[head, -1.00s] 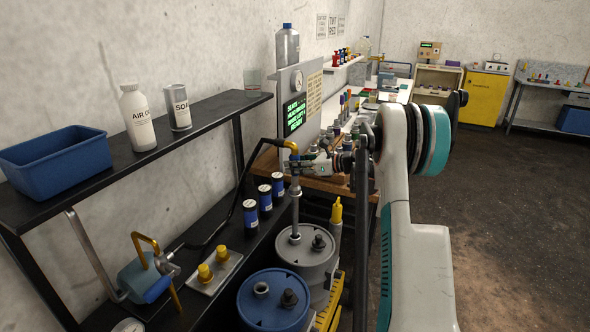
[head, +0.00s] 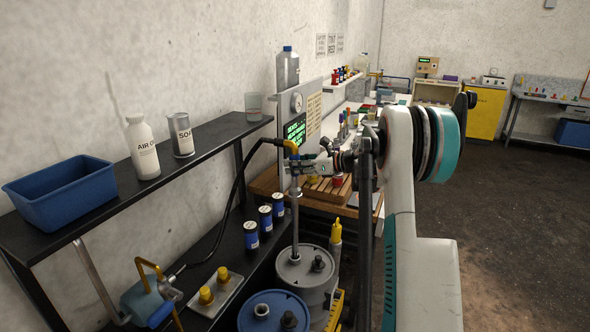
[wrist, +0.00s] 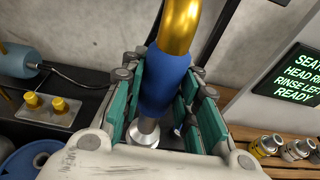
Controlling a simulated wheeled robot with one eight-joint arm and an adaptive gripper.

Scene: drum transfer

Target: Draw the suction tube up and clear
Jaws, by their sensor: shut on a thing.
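The suction tube has a yellow elbow (head: 289,146), a blue sleeve (wrist: 165,82) and a long grey pipe (head: 295,215). It stands upright over the grey drum (head: 318,284), and its lower end meets the drum's top opening. Whether the end is still inside is hidden. My gripper (head: 302,165) is shut around the blue sleeve, just below the elbow. In the wrist view, green finger pads (wrist: 168,95) lie on both sides of the sleeve. A black hose (head: 236,195) runs from the elbow down to a blue pump (head: 146,300) at left.
A blue drum (head: 272,312) stands in front of the grey one. A black shelf (head: 215,140) with a blue bin (head: 62,192) and bottles is at left. A wooden rack (head: 325,190) and a green-lit panel (head: 295,130) stand behind the gripper. Open floor (head: 530,230) lies at right.

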